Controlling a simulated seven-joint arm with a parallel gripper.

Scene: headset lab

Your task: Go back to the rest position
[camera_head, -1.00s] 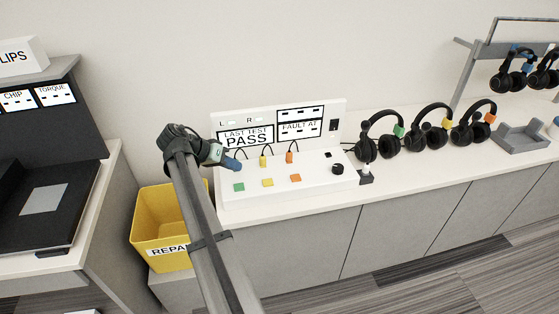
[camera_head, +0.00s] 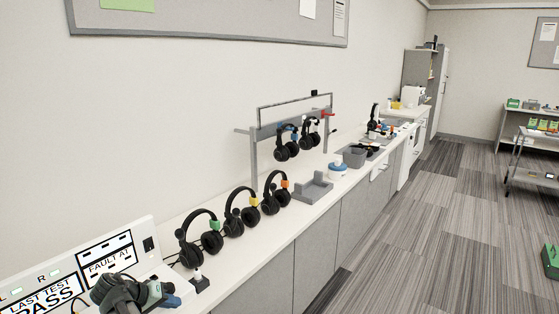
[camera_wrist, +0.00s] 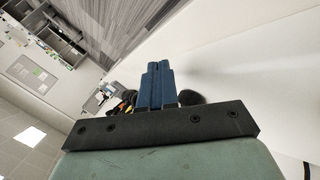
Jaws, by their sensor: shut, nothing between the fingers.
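My gripper (camera_head: 171,301) is at the lower left of the head view, in front of the white test panel (camera_head: 147,226). Its blue fingers (camera_wrist: 155,85) are together in the wrist view, with nothing between them. The panel reads "LAST TEST PASS" and "FAULT AT". My wrist hides part of the panel and most of its base. In the wrist view, dark rounded shapes show behind the fingers, too covered to name.
Black headsets with green (camera_head: 200,240), yellow (camera_head: 241,212) and orange (camera_head: 276,193) tags stand along the white counter. Beyond are a grey cradle (camera_head: 313,190), a rack (camera_head: 255,160) with hanging headsets, and a grey bin (camera_head: 354,157). Open striped floor lies right; a shelf cart (camera_head: 530,160) stands there.

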